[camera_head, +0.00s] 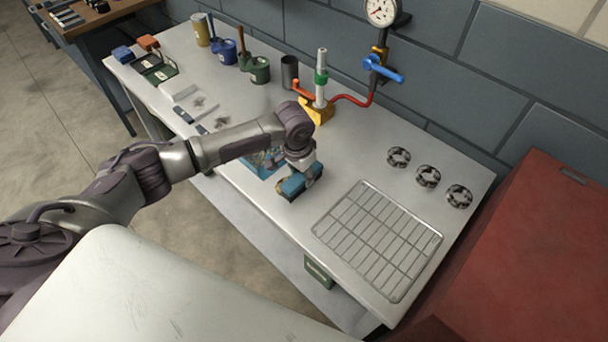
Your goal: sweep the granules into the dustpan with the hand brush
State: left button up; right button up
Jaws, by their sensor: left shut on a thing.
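My left gripper (301,168) reaches in over the white bench and points down. It is shut on a teal-blue block-like thing with a tan and dark end (293,187), which may be the hand brush; bristles are not clear. It is low over the bench top near the front edge, and I cannot tell whether it touches. Just left of it, partly hidden under my forearm, is a blue tray-like thing (259,168) with speckled brownish contents, perhaps the dustpan and granules; I cannot tell for sure. My right gripper is not in view.
A wire rack (378,240) lies on the bench at right, with several round metal parts (428,176) behind it. A yellow-based fixture (317,108) with a red pipe stands at the back. Cans (259,70) line the back left. A red cabinet (540,235) stands at right.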

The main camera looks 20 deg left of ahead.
pick_arm(q)
jog(key=shift+w+a, duration=0.25)
jog(key=shift+a, duration=0.35)
jog(key=shift+a, duration=0.1)
jog(key=shift+w+a+p, duration=0.2)
jog(key=shift+a+p, duration=0.15)
jog(key=shift+a, duration=0.25)
jog(key=shift+a, duration=0.1)
jog(key=shift+w+a, duration=0.25)
jog(key=shift+a, duration=0.3)
notch_tip(320, 180, up, 5)
jog(key=p, duration=0.5)
jog(key=shift+p, duration=0.35)
notch_tip(320, 180, up, 2)
jog(key=shift+p, duration=0.9)
